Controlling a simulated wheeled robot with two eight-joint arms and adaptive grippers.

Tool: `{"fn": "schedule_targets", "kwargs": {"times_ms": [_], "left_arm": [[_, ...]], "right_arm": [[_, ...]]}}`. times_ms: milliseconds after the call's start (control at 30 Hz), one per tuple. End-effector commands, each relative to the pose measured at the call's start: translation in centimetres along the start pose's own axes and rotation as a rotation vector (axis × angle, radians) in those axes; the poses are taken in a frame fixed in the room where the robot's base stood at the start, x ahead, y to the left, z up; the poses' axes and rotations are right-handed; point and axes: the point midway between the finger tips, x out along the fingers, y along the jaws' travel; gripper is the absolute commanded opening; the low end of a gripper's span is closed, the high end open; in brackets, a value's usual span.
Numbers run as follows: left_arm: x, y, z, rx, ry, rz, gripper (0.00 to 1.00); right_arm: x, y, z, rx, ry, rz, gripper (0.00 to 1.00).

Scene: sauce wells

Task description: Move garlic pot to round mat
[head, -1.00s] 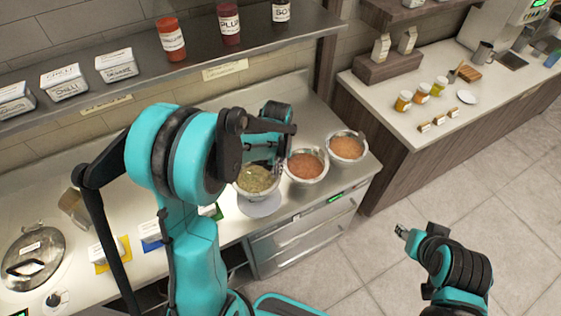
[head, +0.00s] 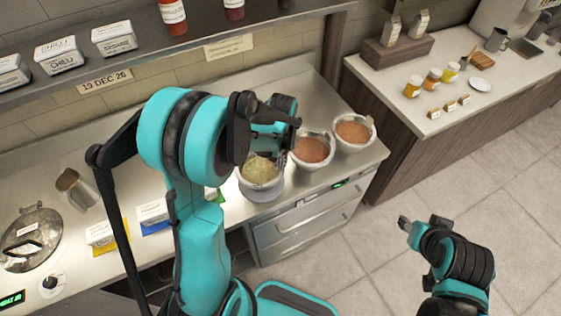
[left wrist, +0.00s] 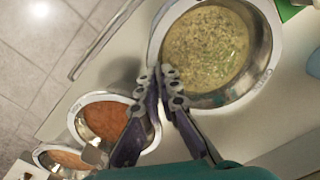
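The garlic pot (head: 260,171) is a metal bowl of yellow-green sauce with dark flecks; it also shows in the left wrist view (left wrist: 205,50). The round mat (head: 267,195) is a pale grey disc showing below the pot's front side. The pot is over the mat; I cannot tell whether it touches it. My left gripper (left wrist: 160,75) has its fingers closed together at the pot's rim, pinching it. In the head view the left arm hides the gripper's fingers. My right gripper (head: 405,224) is over the floor, away from the counter; its fingers are too small to read.
Two pots of orange-red sauce (head: 312,149) (head: 353,131) stand close to the right of the garlic pot. White boxes (head: 154,212) and a lidded pot (head: 31,238) are on the left. A shelf (head: 190,45) runs above the counter.

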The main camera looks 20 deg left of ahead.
Motion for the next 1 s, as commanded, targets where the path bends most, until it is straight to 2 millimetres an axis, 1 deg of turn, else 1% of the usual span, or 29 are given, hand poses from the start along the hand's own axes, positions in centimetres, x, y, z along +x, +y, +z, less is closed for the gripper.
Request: {"fn": "schedule_targets", "kwargs": {"times_ms": [233,700,967,1000], "left_arm": [[-0.07,-0.02,-0.01,0.0,0.0,-0.001,0.0],[0.55,-0.01,-0.01,0.0,0.0,-0.001,0.0],[0.54,-0.01,0.01,0.0,0.0,-0.001,0.0],[0.54,-0.01,0.01,0.0,0.0,-0.001,0.08]], "right_arm": [[-0.04,0.0,-0.03,0.0,0.0,0.0,0.4],[0.57,0.0,0.4,0.0,0.0,0.0,0.4],[0.57,0.0,0.4,0.0,0.0,0.0,0.4],[0.57,0.0,0.4,0.0,0.0,0.0,0.4]]}}
